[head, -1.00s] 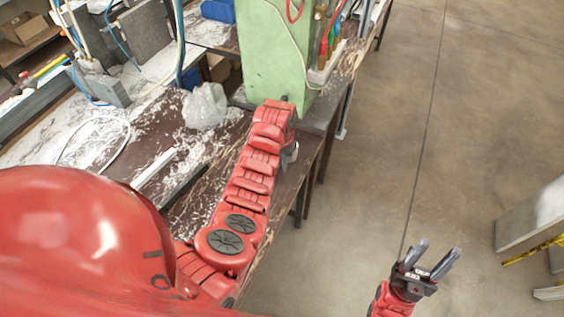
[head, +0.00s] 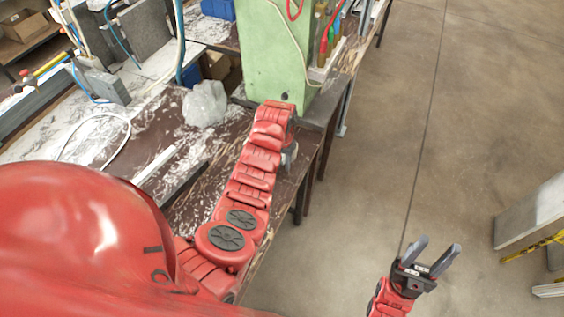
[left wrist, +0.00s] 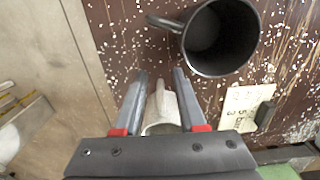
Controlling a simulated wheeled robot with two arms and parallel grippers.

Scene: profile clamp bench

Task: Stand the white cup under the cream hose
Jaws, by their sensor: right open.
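The white cup (left wrist: 162,112) is in the left wrist view, between the two fingers of my left gripper (left wrist: 160,78). Its sides lie close to the fingers, and I cannot tell whether they press on it. In the head view my left arm hides the cup and most of that gripper; only a grey part (head: 290,155) shows at its end. My right gripper (head: 433,250) is open and empty over the floor. A pale hose (head: 290,30) runs down the green cabinet and another pale hose loop (head: 128,125) lies on the bench; I cannot tell which is the cream hose.
A black mug (left wrist: 222,40) stands close beyond the left fingers, near a numbered card (left wrist: 245,105). The green cabinet (head: 270,65) stands past my left arm. A clear plastic bag (head: 205,103) and pale debris lie on the bench (head: 150,135).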

